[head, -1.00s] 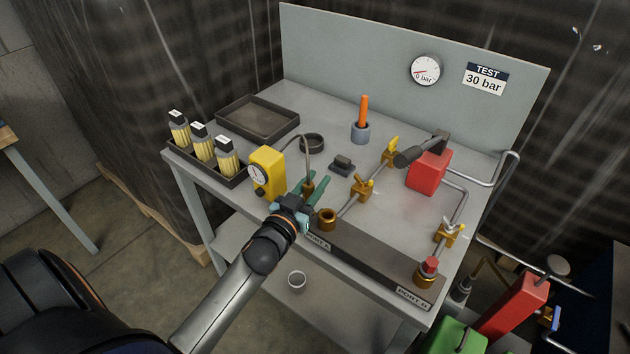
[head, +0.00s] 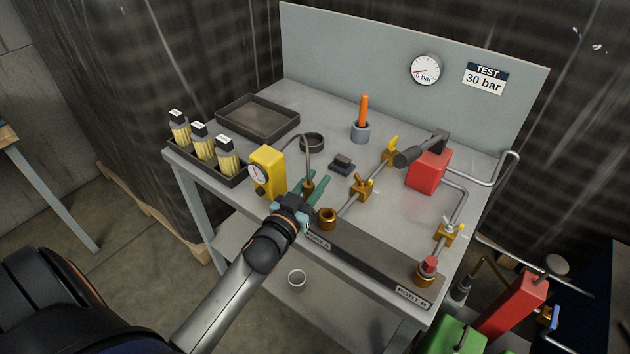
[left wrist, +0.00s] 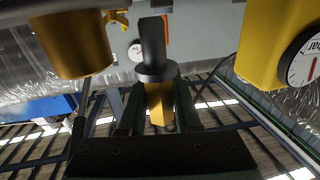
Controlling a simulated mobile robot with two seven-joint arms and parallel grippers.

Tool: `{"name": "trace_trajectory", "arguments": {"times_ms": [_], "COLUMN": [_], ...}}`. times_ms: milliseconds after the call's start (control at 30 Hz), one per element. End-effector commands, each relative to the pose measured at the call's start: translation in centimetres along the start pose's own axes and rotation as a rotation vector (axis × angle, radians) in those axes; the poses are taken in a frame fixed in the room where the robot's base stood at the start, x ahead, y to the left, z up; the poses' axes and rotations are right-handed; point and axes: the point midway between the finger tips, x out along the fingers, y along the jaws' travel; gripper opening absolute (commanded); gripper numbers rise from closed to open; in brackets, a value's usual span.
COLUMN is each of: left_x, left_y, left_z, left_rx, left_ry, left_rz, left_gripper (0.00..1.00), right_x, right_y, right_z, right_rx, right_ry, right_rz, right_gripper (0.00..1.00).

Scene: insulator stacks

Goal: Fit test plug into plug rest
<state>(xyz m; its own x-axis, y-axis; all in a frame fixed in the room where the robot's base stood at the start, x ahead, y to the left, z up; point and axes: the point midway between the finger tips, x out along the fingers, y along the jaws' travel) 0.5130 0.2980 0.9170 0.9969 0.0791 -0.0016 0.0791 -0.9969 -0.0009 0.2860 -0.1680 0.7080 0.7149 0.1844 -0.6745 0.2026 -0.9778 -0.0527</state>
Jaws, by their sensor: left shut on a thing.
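My left gripper (head: 309,186) is shut on the test plug, at the front edge of the bench between the yellow gauge box and the brass port A. The plug's brass upper part (head: 307,188) shows between the green fingers, and a thin hose runs up from it to the yellow box. The left wrist view, which is upside down, shows the plug's brass body (left wrist: 160,103), dark collar and black nose pointing down towards the bench. A small dark block (head: 343,163) behind the gripper may be the plug rest; I cannot tell for sure. My right gripper is out of view.
The yellow gauge box (head: 268,171) stands close left, port A (head: 327,219) close right. A dark ring (head: 312,143), a grey cup with an orange handle (head: 363,111) and an empty tray (head: 257,119) lie further back. A red plug (head: 430,265) sits in port B.

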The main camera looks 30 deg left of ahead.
Motion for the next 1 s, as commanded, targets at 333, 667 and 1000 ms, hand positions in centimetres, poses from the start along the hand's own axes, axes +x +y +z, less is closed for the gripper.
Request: {"name": "trace_trajectory", "arguments": {"times_ms": [333, 667, 1000], "left_x": [0.0, 0.0, 0.0], "left_y": [0.0, 0.0, 0.0], "left_z": [0.8, 1.6, 2.4], "left_rx": [-0.001, 0.0, -0.001], "left_ry": [0.001, 0.002, 0.001], "left_rz": [0.0, 0.001, 0.0], "left_gripper": [0.0, 0.0, 0.0], "right_x": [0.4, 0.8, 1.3], "right_y": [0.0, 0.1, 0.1], "right_z": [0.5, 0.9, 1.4], "right_rx": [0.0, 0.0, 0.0], "right_ry": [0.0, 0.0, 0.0], "right_rz": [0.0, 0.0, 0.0], "right_gripper": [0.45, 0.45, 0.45]}}
